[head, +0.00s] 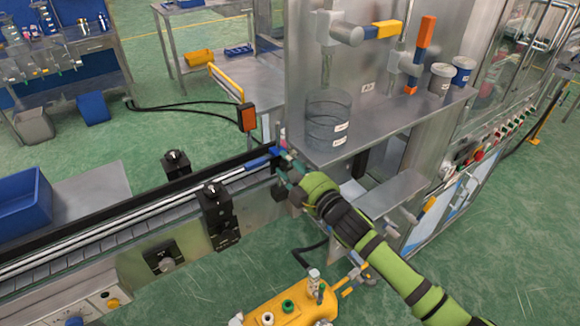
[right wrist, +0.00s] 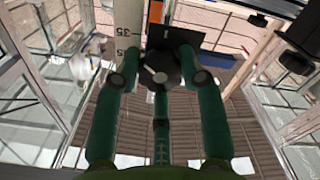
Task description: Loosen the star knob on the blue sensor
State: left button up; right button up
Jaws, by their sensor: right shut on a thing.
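A small blue sensor (head: 262,160) sits at the right end of the conveyor, by the steel machine. My right gripper (head: 284,166) is at that spot, its arm reaching in from the lower right. In the right wrist view, the green fingers of my right gripper (right wrist: 158,66) are shut on a dark round knob (right wrist: 156,75) with a pale line on its face, one finger on each side. The knob's lobes are hard to make out, and in the head view it is hidden by the gripper. My left gripper is not in view.
A conveyor (head: 130,220) with black side brackets (head: 216,212) runs left from the gripper. A steel shelf (head: 375,130) with a clear cylinder (head: 328,118) stands just above and right. A yellow tank (head: 285,305) is below. A numbered scale (right wrist: 127,30) shows beside the knob.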

jog(key=shift+w+d+r+n, duration=0.1)
jog(key=shift+r+n, duration=0.05)
jog(key=shift+n, duration=1)
jog(key=shift+w+d+r+n, duration=0.1)
jog(key=shift+r+n, duration=0.1)
jog(key=shift+n, duration=1)
jog(key=shift+d+r+n, duration=0.1)
jog(key=shift+r+n, duration=0.05)
jog(key=shift+n, duration=1)
jog(key=o, duration=1.1)
jog(key=shift+o, duration=0.2)
jog(key=shift+f, duration=0.15)
jog(key=v, duration=1.2)
